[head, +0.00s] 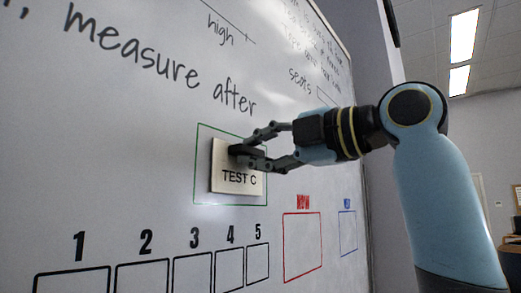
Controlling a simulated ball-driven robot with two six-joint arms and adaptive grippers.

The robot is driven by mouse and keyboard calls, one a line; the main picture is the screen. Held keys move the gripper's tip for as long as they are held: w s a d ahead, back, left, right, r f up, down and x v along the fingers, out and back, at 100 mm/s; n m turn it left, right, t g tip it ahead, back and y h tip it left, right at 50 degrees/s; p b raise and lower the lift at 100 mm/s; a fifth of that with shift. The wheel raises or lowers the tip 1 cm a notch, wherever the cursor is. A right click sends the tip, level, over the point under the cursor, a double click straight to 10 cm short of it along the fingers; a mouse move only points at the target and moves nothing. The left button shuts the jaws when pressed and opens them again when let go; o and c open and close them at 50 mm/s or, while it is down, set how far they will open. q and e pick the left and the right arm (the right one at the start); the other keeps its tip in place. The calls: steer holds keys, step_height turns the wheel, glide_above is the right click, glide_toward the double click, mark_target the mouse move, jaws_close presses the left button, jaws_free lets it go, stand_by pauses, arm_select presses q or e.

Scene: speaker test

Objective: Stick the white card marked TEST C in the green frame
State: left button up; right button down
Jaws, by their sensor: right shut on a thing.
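The white card marked TEST C (240,182) is upright at the whiteboard, inside the outline of the green frame (197,160). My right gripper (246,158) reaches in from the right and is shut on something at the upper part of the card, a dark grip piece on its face. The fingers hide the card's upper right part and some of the frame's right side. I cannot tell whether the card's back touches the board. My left gripper is not in view.
The whiteboard (120,130) carries handwriting above. Below are numbered black boxes (140,278), a red frame marked NOW (302,247) and a small blue frame (348,232), all empty where visible. The board's right edge lies behind my arm.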

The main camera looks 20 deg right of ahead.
steer(key=shift+w+a, duration=0.1)
stand_by(0.3)
steer(key=c, duration=0.8)
jaws_free()
steer(key=shift+v, duration=2.1)
steer(key=b+v, duration=0.1)
steer(key=v, duration=0.2)
steer(key=shift+w, duration=0.1)
